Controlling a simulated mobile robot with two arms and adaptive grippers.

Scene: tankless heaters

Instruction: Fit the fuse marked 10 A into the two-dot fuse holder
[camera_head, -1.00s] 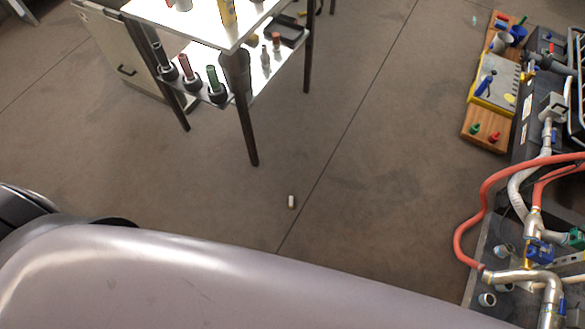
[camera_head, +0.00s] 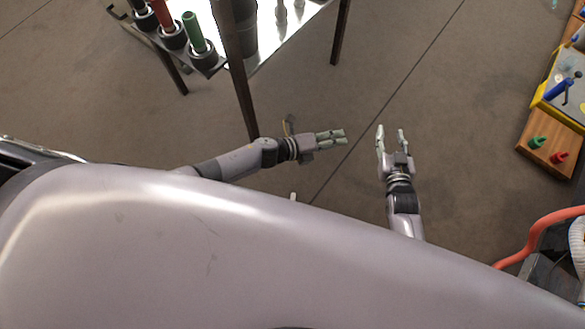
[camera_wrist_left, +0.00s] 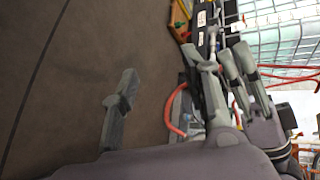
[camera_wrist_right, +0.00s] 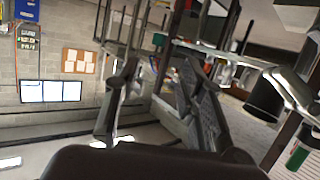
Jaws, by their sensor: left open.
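A small pale cylinder (camera_head: 293,196) lies on the floor, partly hidden by my body's edge in the head view. I cannot tell whether it is a fuse, and no marking is readable. I cannot make out a two-dot fuse holder in any view. My left gripper (camera_head: 331,137) points right, above the floor, with its fingers apart and nothing seen between them. It also shows in the left wrist view (camera_wrist_left: 165,95). My right gripper (camera_head: 391,138) points up the picture, fingers apart and empty. It also shows in the right wrist view (camera_wrist_right: 155,95).
A table with a lower shelf (camera_head: 290,38) stands at the top left, its dark leg (camera_head: 240,95) close to my left arm. Red and green handled items (camera_head: 196,35) stand on it. A wooden board (camera_head: 550,140) and red hose (camera_head: 535,238) are at right. Floor between is clear.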

